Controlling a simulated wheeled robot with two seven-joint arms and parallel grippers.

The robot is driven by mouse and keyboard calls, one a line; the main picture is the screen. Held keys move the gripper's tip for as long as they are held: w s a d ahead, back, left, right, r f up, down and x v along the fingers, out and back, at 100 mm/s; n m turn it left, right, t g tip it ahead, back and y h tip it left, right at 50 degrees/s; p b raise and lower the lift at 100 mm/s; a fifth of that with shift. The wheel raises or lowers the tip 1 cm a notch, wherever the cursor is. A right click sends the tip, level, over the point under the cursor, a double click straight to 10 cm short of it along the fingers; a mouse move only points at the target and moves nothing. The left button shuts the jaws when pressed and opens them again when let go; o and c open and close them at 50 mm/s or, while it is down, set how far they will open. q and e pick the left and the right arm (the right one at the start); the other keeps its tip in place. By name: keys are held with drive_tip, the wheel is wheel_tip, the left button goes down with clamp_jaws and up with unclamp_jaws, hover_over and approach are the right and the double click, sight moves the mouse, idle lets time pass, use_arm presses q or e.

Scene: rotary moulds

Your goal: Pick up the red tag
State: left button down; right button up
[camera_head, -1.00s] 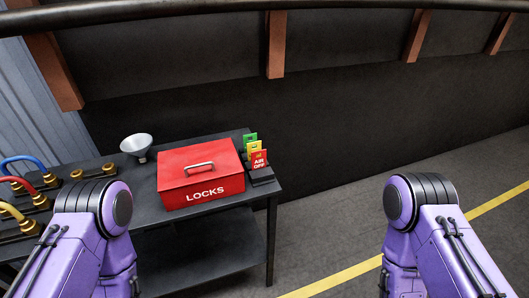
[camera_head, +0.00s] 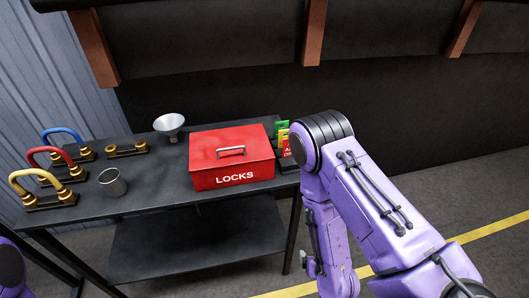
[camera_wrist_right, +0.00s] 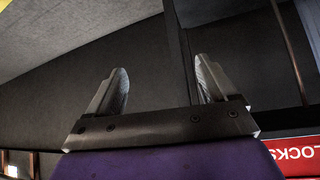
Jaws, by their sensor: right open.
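The red tag (camera_head: 286,153) stands in a small dark rack at the right end of the table, just right of the red LOCKS box (camera_head: 204,172). Its right part is hidden behind my right arm. A green tag (camera_head: 282,127) and a yellow tag (camera_head: 282,137) stand behind it. My right gripper (camera_wrist_right: 160,82) is open and empty in the right wrist view, with the LOCKS box at that view's lower right corner. The red tag does not show there. My left gripper is out of view; only a bit of my left arm shows at the lower left.
A dark wall stands behind. Open floor with a yellow line (camera_head: 490,229) lies to the right.

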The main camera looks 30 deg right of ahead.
drive_tip(key=w+d+r+n+t+b, duration=0.15)
drive_tip(key=w+r+t, duration=0.3)
drive_tip(key=w, duration=0.45)
drive_tip(key=n+t, duration=0.1)
drive_tip(key=t, duration=0.4)
approach(286, 151)
drive_tip(key=shift+h, duration=0.4)
drive_tip(key=p+x, duration=0.1)
drive_tip(key=x, duration=0.1)
drive_tip(key=p+x, duration=0.1)
drive_tip(key=x, duration=0.2)
drive_tip(key=p+x, duration=0.1)
drive_tip(key=x, duration=0.2)
drive_tip(key=shift+s+d+f, duration=0.1)
drive_tip(key=shift+d+f, duration=0.1)
drive_tip(key=shift+d, duration=0.25)
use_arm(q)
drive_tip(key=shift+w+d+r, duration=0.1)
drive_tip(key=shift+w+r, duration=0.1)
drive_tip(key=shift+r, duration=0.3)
use_arm(e)
drive_tip(key=shift+w+d+f, duration=0.15)
drive_tip(key=shift+w+f, duration=0.05)
drive_tip(key=shift+w, duration=0.15)
drive_tip(key=c, duration=1.1)
